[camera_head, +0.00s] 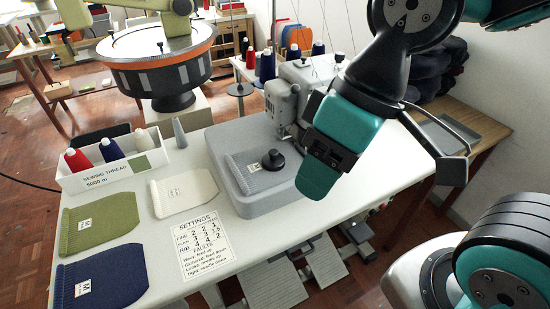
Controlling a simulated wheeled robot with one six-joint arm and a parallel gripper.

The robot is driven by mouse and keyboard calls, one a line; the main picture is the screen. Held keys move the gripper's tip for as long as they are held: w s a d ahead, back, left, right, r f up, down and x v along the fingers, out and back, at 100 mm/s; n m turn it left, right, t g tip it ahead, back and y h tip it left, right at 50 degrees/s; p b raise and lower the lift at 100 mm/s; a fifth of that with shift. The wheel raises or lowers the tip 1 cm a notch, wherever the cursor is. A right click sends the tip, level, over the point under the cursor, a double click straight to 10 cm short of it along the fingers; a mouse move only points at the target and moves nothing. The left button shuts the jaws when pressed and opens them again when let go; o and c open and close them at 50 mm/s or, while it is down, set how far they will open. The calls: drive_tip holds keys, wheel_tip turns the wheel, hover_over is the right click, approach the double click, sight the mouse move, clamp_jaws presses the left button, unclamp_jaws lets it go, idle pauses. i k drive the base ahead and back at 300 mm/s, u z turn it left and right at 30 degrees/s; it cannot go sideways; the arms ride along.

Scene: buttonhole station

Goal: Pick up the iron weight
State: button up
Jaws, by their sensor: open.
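The iron weight (273,160) is a small black round piece with a knob on top. It stands upright on the grey ribbed knit piece (262,173) on the sewing machine's bed. My gripper (321,168), teal and dark, is to the right of the weight and looks apart from it. It is open, and I see nothing held in it.
The sewing machine head (283,101) rises close behind the weight. A white thread box (108,163) with several spools, a grey cone (179,133), green (100,222), blue (102,277) and cream (184,191) knit pieces and a settings card (207,245) are on the left.

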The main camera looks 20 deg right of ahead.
sight(273, 160)
drive_tip(key=z, duration=2.65)
drive_tip(key=k, duration=0.7)
drive_tip(key=u, duration=2.1)
drive_tip(key=i, duration=0.5)
drive_tip(key=u, duration=0.05)
